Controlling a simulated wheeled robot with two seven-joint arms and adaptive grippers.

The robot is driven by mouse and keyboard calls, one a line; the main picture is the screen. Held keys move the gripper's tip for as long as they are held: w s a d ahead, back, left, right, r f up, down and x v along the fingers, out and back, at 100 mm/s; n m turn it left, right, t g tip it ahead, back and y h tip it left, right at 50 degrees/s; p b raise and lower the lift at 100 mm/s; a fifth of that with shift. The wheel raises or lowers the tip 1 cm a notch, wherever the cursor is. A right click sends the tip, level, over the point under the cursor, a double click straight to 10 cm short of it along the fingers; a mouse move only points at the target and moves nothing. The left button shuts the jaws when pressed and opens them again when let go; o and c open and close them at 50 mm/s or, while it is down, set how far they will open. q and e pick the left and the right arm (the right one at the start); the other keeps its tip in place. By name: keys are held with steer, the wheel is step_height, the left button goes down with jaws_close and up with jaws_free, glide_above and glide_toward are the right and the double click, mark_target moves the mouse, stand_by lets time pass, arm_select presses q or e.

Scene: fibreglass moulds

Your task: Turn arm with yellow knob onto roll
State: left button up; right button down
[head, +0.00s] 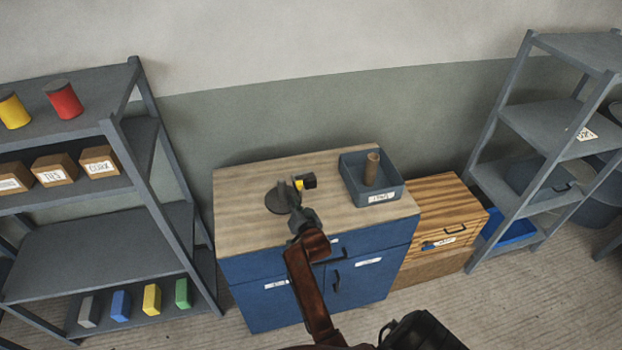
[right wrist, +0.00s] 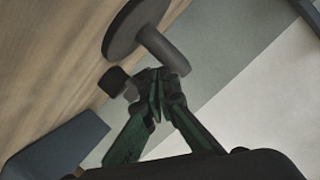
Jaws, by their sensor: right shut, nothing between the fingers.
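A device with a dark round disc (head: 277,201) stands on the wooden-topped cabinet (head: 245,190). A small yellow part (head: 299,185), probably the knob, shows beside a black block (head: 309,181). My right gripper (head: 296,205) is shut and empty, close in front of the device, and hides part of it. In the right wrist view, my fingertips (right wrist: 157,88) are together just below a grey post joined to the grey disc (right wrist: 128,30). The black block (right wrist: 114,80) is left of the fingers. I cannot tell whether they touch anything. My left gripper is out of view.
A blue-grey tray (head: 357,194) with an upright brown cylinder (head: 371,168) stands right of the device. A low wooden drawer unit (head: 432,205) adjoins the cabinet. Grey shelves stand at left (head: 95,250) and right (head: 545,120). The cabinet top's left part is clear.

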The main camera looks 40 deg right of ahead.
steer(key=s+d+r+m+t+p, duration=0.1)
steer(key=s+d+r+m+p, duration=0.15)
steer(key=s+m+p, duration=0.4)
steer(key=s+d+r+m+t+p, duration=0.1)
steer(key=s+d+r+m+p, duration=0.15)
steer(key=s+p, duration=0.6)
steer(key=a+f+b+x, duration=0.1)
steer(key=a+x, duration=0.1)
steer(key=x, duration=1.2)
steer(key=shift+w+a+m, duration=0.25)
steer(key=shift+w+m, duration=0.15)
steer(key=shift+w, duration=0.15)
steer(key=shift+f, duration=0.1)
